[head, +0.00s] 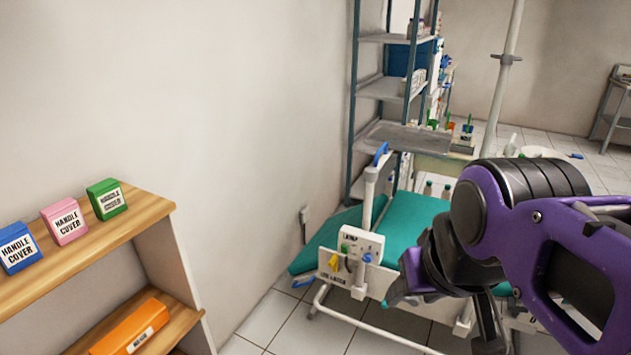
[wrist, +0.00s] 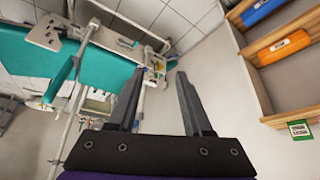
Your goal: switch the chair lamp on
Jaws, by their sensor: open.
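A white control box (head: 350,246) with small print, which seems to read "LAMP", is fixed at the near end of the teal dental chair (head: 399,230) in the head view. My gripper (wrist: 160,73) is open and empty, apart from the chair. No lamp head can be made out.
A wooden shelf (head: 150,212) at the left holds blue, pink and green handle cover boxes and an orange box (head: 130,330). A metal rack (head: 385,90) and a tray (head: 408,136) stand behind the chair. Tiled floor (head: 262,318) lies clear between shelf and chair.

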